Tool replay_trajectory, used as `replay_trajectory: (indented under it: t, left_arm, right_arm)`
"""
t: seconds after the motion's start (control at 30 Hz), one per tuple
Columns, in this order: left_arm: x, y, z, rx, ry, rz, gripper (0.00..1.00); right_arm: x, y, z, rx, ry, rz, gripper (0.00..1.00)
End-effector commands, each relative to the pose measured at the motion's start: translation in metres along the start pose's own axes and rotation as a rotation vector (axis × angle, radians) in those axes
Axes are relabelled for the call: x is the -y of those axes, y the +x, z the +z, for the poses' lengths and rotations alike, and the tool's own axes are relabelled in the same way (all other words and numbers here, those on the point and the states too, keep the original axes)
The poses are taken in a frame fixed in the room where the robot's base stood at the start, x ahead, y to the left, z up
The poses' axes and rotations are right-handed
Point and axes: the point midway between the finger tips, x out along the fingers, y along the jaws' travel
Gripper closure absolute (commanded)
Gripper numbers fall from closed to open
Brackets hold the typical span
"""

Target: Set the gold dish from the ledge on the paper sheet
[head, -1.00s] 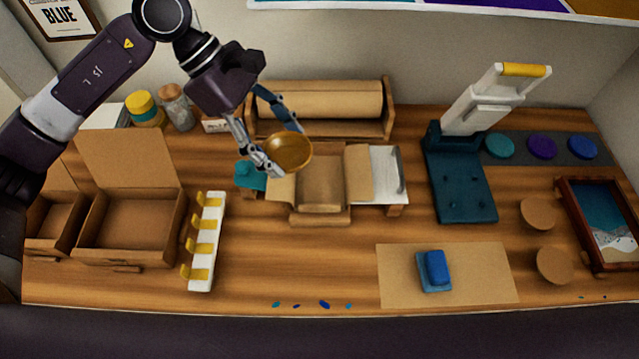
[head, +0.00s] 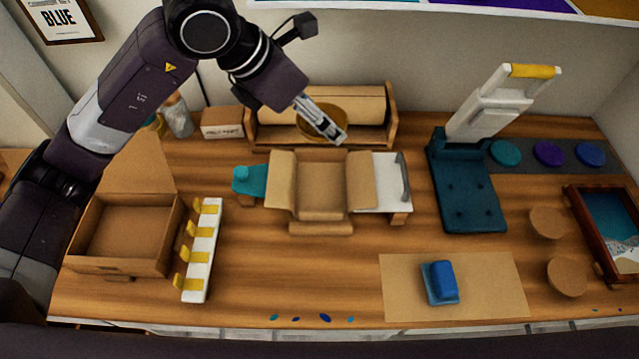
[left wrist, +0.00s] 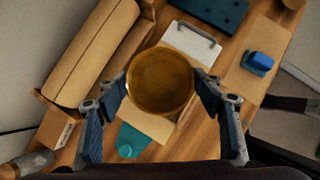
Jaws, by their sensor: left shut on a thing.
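My left gripper (head: 330,130) is shut on the round gold dish (head: 313,113). The dish is held in the air and overlaps the brown paper roll in the head view. In the left wrist view the gold dish (left wrist: 160,82) sits between the two fingers, its bowl facing the camera. The tan paper sheet (head: 400,298) lies flat at the front right of the bench, well away from the dish.
Below the dish stands an open cardboard box (head: 322,188), with a white plate with a handle (head: 388,180) beside it. A teal press (head: 465,190) stands behind the sheet. A white rack with yellow hooks (head: 201,250) is at left. The bench between rack and sheet is mostly clear.

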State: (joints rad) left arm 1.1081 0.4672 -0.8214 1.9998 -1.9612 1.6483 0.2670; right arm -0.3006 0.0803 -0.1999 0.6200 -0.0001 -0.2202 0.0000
Motion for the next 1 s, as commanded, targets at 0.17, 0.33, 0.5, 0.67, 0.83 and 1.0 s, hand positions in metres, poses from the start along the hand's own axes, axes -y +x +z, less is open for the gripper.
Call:
replay_trajectory:
  t: [0.17, 0.33, 0.5, 0.67, 0.83, 1.0]
  left_arm:
    - [0.002, 0.040, -0.028, -0.007, -0.004, -0.006, 0.65]
    - [0.002, 0.078, -0.053, -0.007, -0.002, -0.006, 0.65]
    - [0.001, 0.106, -0.070, -0.004, 0.000, -0.004, 0.65]
    - [0.001, 0.118, -0.077, -0.003, 0.002, -0.003, 0.65]
    - [0.001, 0.138, -0.090, -0.004, 0.000, -0.004, 0.65]
    - [0.001, 0.152, -0.100, -0.003, 0.001, -0.003, 0.65]
  right_arm:
    - [0.001, -0.009, -0.001, 0.000, 0.000, -0.001, 0.60]
    - [0.001, -0.015, -0.002, -0.001, 0.000, -0.001, 0.60]
    - [0.001, -0.019, -0.002, -0.001, 0.000, -0.002, 0.60]
    - [0.001, -0.021, -0.002, -0.001, 0.000, -0.002, 0.60]
    - [0.001, -0.025, -0.003, -0.001, 0.000, -0.001, 0.60]
    - [0.001, -0.026, -0.003, -0.001, 0.000, -0.001, 0.60]
